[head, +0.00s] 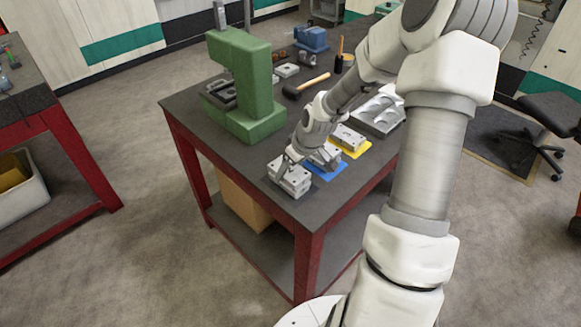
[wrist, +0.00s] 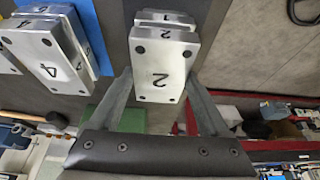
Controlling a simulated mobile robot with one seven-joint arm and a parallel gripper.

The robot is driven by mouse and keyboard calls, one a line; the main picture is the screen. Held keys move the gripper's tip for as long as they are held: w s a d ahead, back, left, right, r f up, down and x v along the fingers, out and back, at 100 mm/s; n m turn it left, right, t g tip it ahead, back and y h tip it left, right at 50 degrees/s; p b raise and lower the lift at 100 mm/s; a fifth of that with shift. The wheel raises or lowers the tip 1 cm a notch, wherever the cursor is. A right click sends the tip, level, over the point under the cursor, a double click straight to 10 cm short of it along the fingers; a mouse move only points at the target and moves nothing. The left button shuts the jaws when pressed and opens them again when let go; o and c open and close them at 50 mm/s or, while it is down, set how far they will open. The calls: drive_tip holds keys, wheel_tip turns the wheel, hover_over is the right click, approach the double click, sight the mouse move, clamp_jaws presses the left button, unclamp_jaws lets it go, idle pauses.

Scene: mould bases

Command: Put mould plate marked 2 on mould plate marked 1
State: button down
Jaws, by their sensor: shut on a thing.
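The mould plate marked 2 (wrist: 162,75) is a light grey metal block with dark corner holes, between the two fingers of my gripper (wrist: 160,85) in the wrist view. My gripper is shut on it. The mould plate marked 1 (wrist: 165,16) shows just past its edge, mostly hidden beneath. In the head view my gripper (head: 291,156) is at the front left corner of the table, and the two plates (head: 290,177) appear one above the other there. I cannot tell whether they touch or a small gap is left.
A plate marked 4 (wrist: 48,66) stands beside, by the blue mat (head: 328,171). Another plate (head: 347,137) is on the yellow mat (head: 352,152). A green press (head: 246,90), a hammer (head: 307,85) and a metal mould tray (head: 379,115) stand farther back. The table's front edge is close.

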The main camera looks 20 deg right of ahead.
drive_tip(key=shift+f, duration=0.1)
unclamp_jaws()
drive_tip(key=p+v, duration=0.2)
drive_tip(key=v, duration=1)
drive_tip(key=shift+a+r, duration=0.1)
drive_tip(key=shift+r, duration=0.1)
